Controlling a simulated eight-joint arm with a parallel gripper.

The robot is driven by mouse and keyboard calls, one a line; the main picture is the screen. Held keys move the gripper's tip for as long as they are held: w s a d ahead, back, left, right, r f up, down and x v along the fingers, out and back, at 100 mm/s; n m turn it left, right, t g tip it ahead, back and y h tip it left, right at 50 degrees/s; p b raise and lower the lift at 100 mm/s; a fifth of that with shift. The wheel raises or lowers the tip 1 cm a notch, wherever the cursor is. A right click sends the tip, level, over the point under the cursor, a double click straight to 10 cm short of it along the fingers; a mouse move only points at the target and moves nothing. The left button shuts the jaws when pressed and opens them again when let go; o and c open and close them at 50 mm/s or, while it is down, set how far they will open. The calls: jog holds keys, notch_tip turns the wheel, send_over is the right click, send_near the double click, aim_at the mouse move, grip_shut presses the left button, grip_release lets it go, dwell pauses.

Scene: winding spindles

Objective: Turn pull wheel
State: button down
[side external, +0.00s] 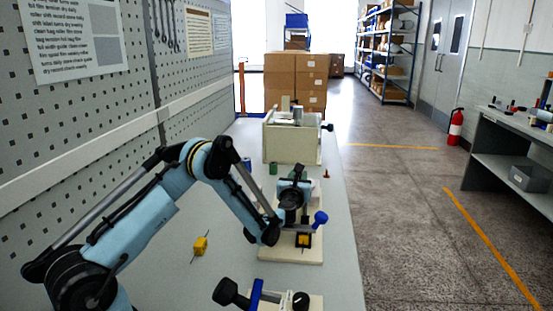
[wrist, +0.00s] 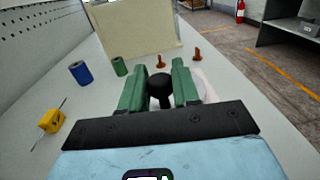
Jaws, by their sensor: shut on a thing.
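My gripper (wrist: 158,76) shows in the wrist view as two green fingers, one on each side of a round black knob (wrist: 160,90). They are shut on this knob. A pale rounded part (wrist: 207,88) shows just right of the fingers, mostly hidden; I cannot tell whether it is the pull wheel. In the side view my gripper (side external: 293,182) is over a small device on a beige base (side external: 290,252). A blue ball-ended handle (side external: 320,218) sticks out to the right of that device. My arm and gripper hide much of it.
A cream box (side external: 290,143) stands behind the device. A yellow block with a thin rod (side external: 200,246) lies to the left. A blue spool (wrist: 80,72), a green spool (wrist: 119,66) and small orange-brown pegs (wrist: 197,54) stand nearby. A black-knobbed fixture (side external: 262,296) is in front.

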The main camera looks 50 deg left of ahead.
jog(key=shift+s+a+m+t+h, duration=0.1)
jog(key=shift+a+m+t+h, duration=0.15)
jog(key=shift+m+t+h, duration=0.9)
jog(key=shift+g, duration=0.25)
jog(key=c, duration=0.9)
grip_release()
jog(key=shift+c, duration=0.2)
jog(key=v, duration=0.5)
jog(key=shift+s+d, duration=0.1)
notch_tip(320, 180, up, 7)
